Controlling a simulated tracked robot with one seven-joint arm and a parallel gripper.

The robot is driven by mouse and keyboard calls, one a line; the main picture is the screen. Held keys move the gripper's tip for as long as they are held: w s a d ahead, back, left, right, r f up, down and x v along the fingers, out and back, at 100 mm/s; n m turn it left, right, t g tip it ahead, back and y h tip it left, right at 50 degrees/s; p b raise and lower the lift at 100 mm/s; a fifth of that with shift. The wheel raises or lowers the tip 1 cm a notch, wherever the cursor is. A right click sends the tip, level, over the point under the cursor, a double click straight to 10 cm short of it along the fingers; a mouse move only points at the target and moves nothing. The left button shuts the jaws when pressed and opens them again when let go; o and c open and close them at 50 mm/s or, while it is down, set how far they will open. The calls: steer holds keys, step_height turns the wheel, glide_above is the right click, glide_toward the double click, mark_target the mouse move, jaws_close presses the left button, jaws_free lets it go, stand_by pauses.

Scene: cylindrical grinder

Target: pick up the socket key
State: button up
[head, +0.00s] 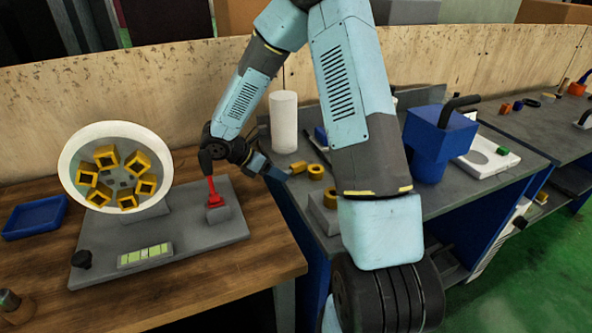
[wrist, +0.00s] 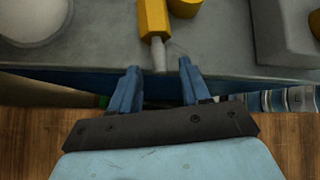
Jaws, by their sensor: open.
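A yellow bar with a grey shank (wrist: 153,20), which looks like the socket key, lies on the grey bench top. Its shank points toward my gripper (wrist: 160,74). My gripper is open and empty, with its blue fingers on either side of the shank's end; I cannot tell if they touch it. In the head view the yellow bar (head: 298,167) lies just right of my gripper (head: 281,174), at the bench's left part.
A yellow ring (head: 316,172) sits close beside the bar. A white cylinder (head: 284,122) stands behind, and a grey block (head: 323,212) is in front. A gap separates table and bench.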

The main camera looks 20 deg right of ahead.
steer(key=shift+c, duration=0.3)
jaws_close()
steer(key=shift+r, duration=0.1)
